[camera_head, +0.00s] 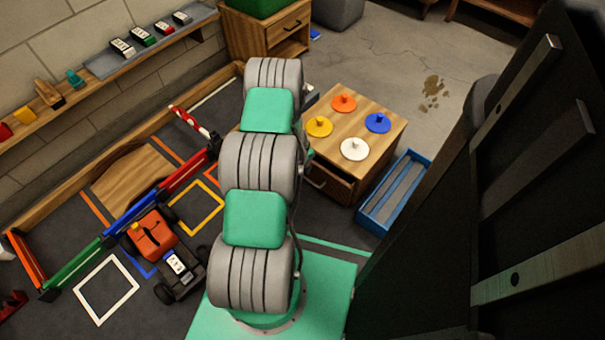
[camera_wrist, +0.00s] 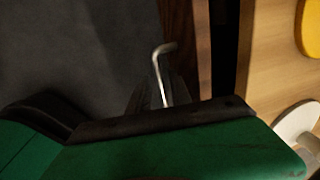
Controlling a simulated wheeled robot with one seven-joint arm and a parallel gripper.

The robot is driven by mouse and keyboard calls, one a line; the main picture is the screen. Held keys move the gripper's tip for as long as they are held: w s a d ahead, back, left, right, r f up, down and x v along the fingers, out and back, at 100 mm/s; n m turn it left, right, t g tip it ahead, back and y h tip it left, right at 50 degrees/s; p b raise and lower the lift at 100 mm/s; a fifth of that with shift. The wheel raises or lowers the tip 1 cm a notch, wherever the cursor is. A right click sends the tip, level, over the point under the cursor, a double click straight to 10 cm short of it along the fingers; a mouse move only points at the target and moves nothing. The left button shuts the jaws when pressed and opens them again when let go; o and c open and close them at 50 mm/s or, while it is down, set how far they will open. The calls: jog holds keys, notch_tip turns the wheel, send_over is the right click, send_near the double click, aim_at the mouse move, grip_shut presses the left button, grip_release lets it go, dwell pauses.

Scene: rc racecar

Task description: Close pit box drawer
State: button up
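The pit box is a wooden cabinet (camera_head: 376,122) with coloured discs on its top. Its drawer (camera_head: 325,176) is on the left-facing side, partly behind my arm in the head view. In the wrist view, a bent metal handle (camera_wrist: 163,70) stands out from the dark wood drawer front (camera_wrist: 190,45). A dark gap lies between that front and the pale cabinet top, so the drawer looks slightly out. My gripper (camera_wrist: 158,112) shows as a green body with black parts, close to the handle. Whether it touches the handle, and its finger opening, cannot be told.
A blue open tray (camera_head: 394,194) stands right of the cabinet. A toy racecar (camera_head: 161,246) sits among coloured floor markings and low barriers on the left. Another wooden cabinet (camera_head: 266,35) stands behind. A large black panel (camera_head: 520,190) fills the right side.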

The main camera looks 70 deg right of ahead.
grip_shut()
dwell(1.1)
